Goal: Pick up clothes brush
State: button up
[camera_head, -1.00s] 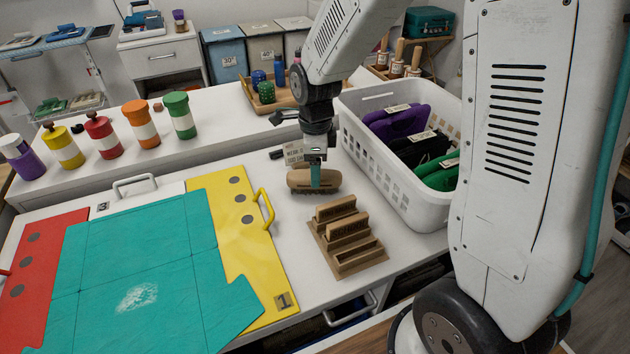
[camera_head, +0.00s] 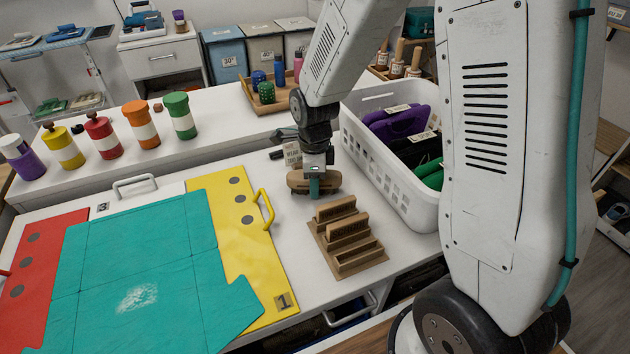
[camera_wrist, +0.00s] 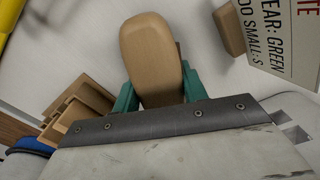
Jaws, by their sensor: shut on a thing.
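The clothes brush (camera_head: 298,181) has a tan wooden back and is at the middle of the white table in the head view, behind the wooden slotted holder. My gripper (camera_head: 314,187) points down over it, with its teal fingers on either side of the brush. In the wrist view the rounded brush back (camera_wrist: 150,55) lies between the teal fingers (camera_wrist: 157,92), and my gripper is shut on it. The brush's underside is mostly hidden, and I cannot tell clearly whether it touches the table.
A wooden slotted holder (camera_head: 328,260) stands just in front of the brush. A white basket (camera_head: 385,180) with dark and green items is close on the right. A yellow panel (camera_head: 238,230) and a teal folding board (camera_head: 150,270) lie on the left. A small sign (camera_head: 292,154) stands behind.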

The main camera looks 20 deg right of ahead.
notch_tip(320, 180, up, 10)
jog(key=shift+r, duration=0.1)
jog(key=o, duration=0.6)
jog(key=c, duration=0.3)
